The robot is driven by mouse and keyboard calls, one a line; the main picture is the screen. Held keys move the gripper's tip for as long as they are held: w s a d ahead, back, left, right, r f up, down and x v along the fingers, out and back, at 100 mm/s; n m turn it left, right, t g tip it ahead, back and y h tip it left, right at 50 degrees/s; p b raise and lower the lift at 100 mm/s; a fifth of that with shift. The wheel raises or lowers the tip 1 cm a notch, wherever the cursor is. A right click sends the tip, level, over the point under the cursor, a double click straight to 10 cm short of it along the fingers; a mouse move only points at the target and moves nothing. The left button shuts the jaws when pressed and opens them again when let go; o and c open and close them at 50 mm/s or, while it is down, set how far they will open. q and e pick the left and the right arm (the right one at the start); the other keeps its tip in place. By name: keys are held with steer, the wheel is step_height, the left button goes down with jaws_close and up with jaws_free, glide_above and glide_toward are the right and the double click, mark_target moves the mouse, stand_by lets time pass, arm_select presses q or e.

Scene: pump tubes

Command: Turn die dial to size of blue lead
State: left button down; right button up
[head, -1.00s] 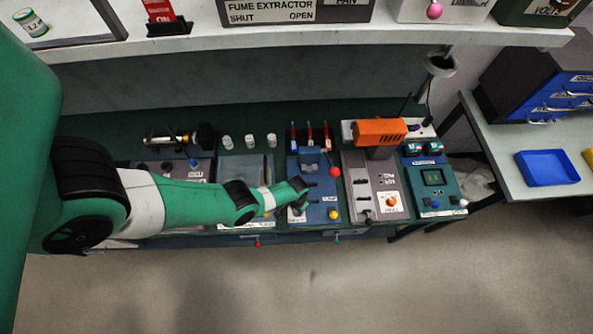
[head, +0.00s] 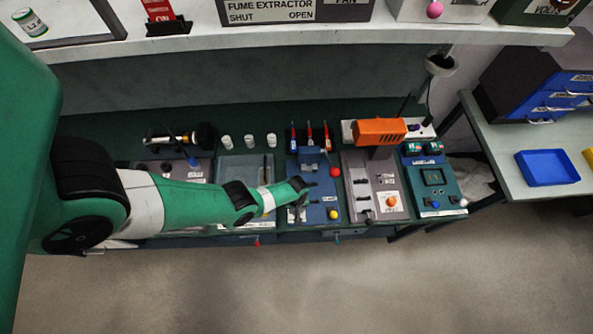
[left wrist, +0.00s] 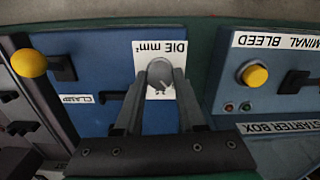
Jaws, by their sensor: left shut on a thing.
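In the left wrist view the die dial (left wrist: 160,72) is a round grey knob on a white plate marked "DIE mm²", upside down in this view. My left gripper (left wrist: 160,84) has one finger on each side of the dial and is shut on it. The numbers around the dial are mostly hidden by the fingers, so its setting cannot be read. In the head view my left gripper (head: 300,190) is at the left front of the blue crimping station (head: 318,213) and hides the dial. I cannot pick out the blue lead for certain. My right gripper is out of view.
A red ball-ended lever (head: 335,171) and a yellow knob (head: 333,214) are close on the right. Thin red-and-blue items (head: 310,135) stand behind. In the left wrist view, the neighbouring panel has a yellow button (left wrist: 255,76). Floor in front is clear.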

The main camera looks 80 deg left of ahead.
arm_select(q)
steer(key=shift+f+n, duration=0.1)
steer(key=shift+n, duration=0.5)
steer(key=c, duration=0.5)
jaws_free()
